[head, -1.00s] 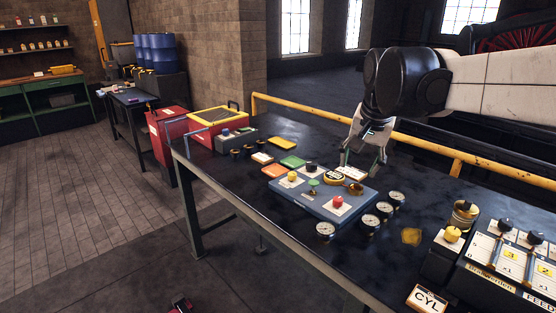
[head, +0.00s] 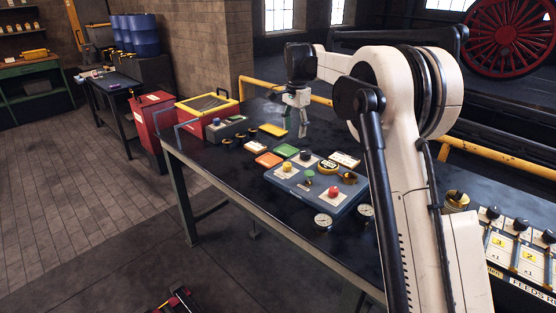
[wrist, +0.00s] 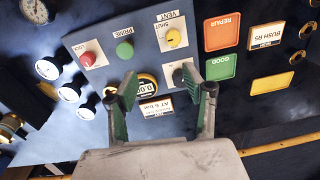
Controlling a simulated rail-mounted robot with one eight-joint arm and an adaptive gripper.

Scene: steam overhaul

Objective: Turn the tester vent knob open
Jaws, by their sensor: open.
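The tester is a blue-grey panel (head: 318,200) on the dark bench, also seen upside down in the wrist view (wrist: 110,30). Its vent knob is yellow (head: 287,167) on a white plate marked VENT and SHUT; it shows in the wrist view (wrist: 172,38). Beside it are a green PRIME button (wrist: 124,50), a red knob (wrist: 87,59) and a black knob (wrist: 179,77). My gripper (head: 298,131) is open and empty above the bench, behind the panel. In the wrist view its fingers (wrist: 168,88) point towards the panel, apart from the vent knob.
Orange REPAIR (wrist: 222,31) and green GOOD (wrist: 221,67) pads lie beside the panel, with a yellow pad (wrist: 272,82) farther off. Several gauges, one here (head: 323,221), stand at the panel's front. A red box with a yellow rim (head: 208,104) is at the far left.

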